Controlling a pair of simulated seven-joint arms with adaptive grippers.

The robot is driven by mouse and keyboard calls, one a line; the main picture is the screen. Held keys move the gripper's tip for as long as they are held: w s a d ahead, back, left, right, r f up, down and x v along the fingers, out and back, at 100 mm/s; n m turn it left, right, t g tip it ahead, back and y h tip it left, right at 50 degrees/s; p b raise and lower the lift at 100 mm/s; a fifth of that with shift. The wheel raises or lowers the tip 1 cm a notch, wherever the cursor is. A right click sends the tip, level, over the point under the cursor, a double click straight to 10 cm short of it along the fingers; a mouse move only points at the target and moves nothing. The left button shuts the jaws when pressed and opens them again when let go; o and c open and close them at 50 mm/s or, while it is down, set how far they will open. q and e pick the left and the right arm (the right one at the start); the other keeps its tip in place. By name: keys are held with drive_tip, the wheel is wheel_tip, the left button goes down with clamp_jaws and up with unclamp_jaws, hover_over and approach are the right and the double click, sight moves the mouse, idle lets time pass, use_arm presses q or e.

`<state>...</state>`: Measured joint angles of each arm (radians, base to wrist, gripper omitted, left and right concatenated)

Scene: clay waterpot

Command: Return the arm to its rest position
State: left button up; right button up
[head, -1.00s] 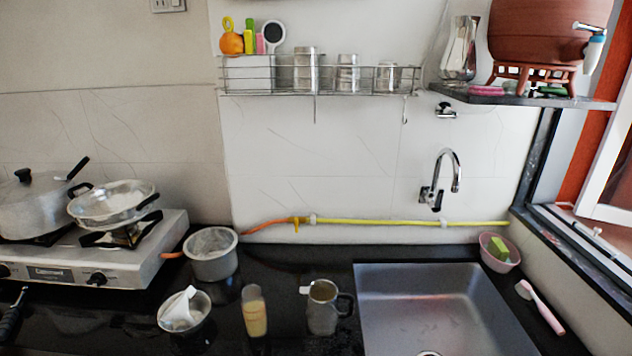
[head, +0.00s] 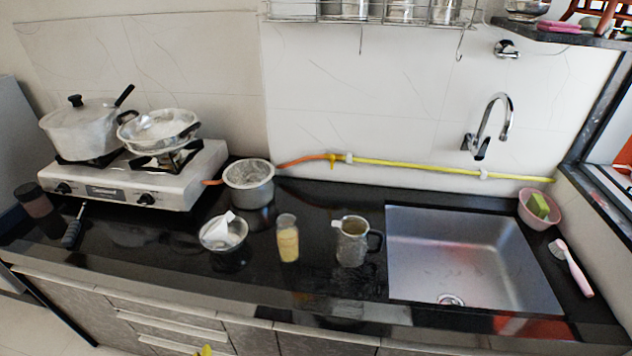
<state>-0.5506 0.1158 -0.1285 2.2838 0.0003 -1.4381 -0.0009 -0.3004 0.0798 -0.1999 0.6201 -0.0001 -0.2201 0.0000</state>
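Neither of my grippers can be made out in the head view. The clay waterpot is out of frame at the top; only part of its reddish-brown stand (head: 572,8) shows at the top right corner. A metal mug with a dark handle (head: 351,245) stands upright on the black counter (head: 330,285), just left of the sink. Whether it holds anything is not clear.
A steel sink (head: 465,250) lies right of the mug under a wall tap (head: 490,125). A glass (head: 288,240), a bowl (head: 224,238), a pot (head: 249,185) and a stove (head: 135,180) stand to the left. A small yellow thing (head: 204,351) shows at the bottom edge, unidentified.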

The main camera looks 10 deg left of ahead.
use_arm(q)
drive_tip(key=s+d+f+g+h, duration=0.1)
drive_tip(key=s+d+f, duration=0.1)
drive_tip(key=f, duration=0.7)
drive_tip(key=s+d+f+g+h, duration=0.1)
drive_tip(key=s+f, duration=0.1)
drive_tip(key=f, duration=0.8)
drive_tip(key=s+d+f+g+h, duration=0.1)
drive_tip(key=s+d+f, duration=0.1)
drive_tip(key=f, duration=0.7)
drive_tip(key=s+f+n+g, duration=0.2)
drive_tip(key=s+f+n, duration=0.1)
drive_tip(key=s+f, duration=1.3)
drive_tip(key=s, duration=0.2)
drive_tip(key=shift+s+a+h, duration=0.35)
drive_tip(key=shift+s+h, duration=0.05)
